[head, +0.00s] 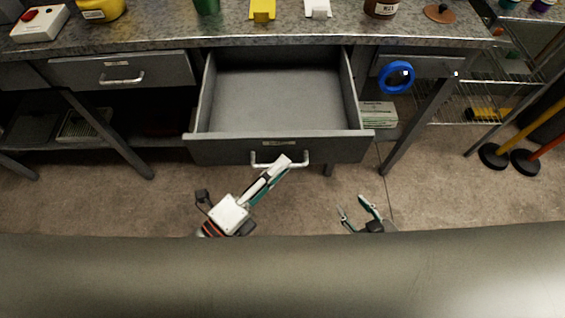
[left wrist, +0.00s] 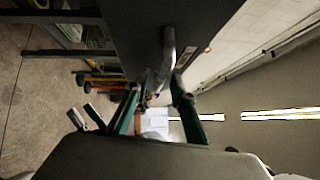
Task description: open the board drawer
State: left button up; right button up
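A grey drawer (head: 278,152) under the middle of the workbench stands pulled well out. Its inside is bare and empty. I cannot read the label on its front. My left gripper (head: 283,163) is at the drawer's bar handle (head: 302,161). In the left wrist view the handle (left wrist: 168,45) runs down between the fingertips of my left gripper (left wrist: 163,85), which look closed around it. My right gripper (head: 356,212) is open and empty above the floor, apart from the drawer and to its right. It also shows in the left wrist view (left wrist: 83,115).
A shut drawer (head: 122,70) with its own handle is at the left. A blue ring (head: 397,77) is at the right front of the bench (head: 230,34). Bench legs stand either side. A wire rack (head: 480,90) and poles with round black bases stand at the right.

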pick_arm(q)
jog(key=v, duration=1)
jog(key=shift+s+a, duration=0.15)
jog(key=w+a+f+n+t+y+p, duration=0.1)
jog(key=w+a+f+n+y, duration=0.6)
jog(key=n, duration=0.7)
jog(key=s+a+f+n+g+y, duration=0.3)
jog(key=a+f+n+g+y, duration=0.1)
jog(key=f+n, duration=0.6)
jog(key=shift+a+p, duration=0.35)
jog(key=shift+a, duration=0.45)
